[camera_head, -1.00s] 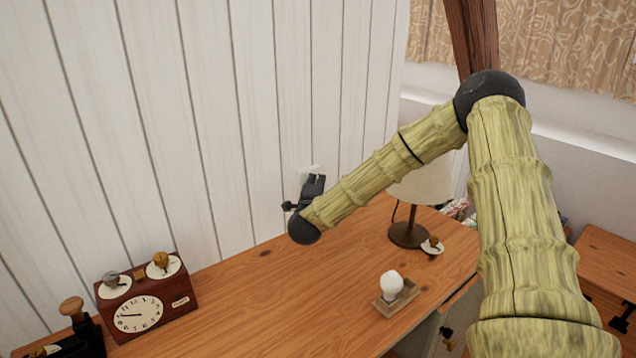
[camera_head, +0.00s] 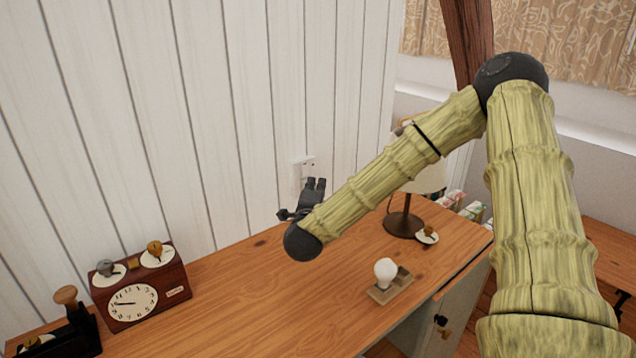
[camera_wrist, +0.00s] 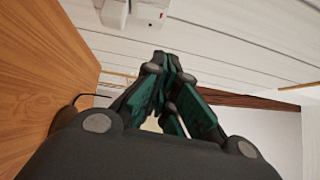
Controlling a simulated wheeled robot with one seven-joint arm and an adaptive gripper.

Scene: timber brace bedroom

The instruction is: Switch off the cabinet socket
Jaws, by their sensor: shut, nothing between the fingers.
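A white socket (camera_head: 303,170) is fixed on the white plank wall, just above the back edge of the wooden cabinet top. Its lower part is partly hidden behind my gripper (camera_head: 315,184). In the wrist view the white socket (camera_wrist: 148,14) shows at the top edge, cut off by the frame, with a small red mark on it. My gripper (camera_wrist: 165,62) is shut and empty. It is in front of and a little below the socket in the head view, and looks apart from it in the wrist view.
On the wooden top (camera_head: 250,310) stand a red-brown clock (camera_head: 140,290), a lamp (camera_head: 404,222), and a white bulb in a small tray (camera_head: 383,294). A dark device with a wooden knob (camera_head: 70,325) is at the lower left. The middle of the top is clear.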

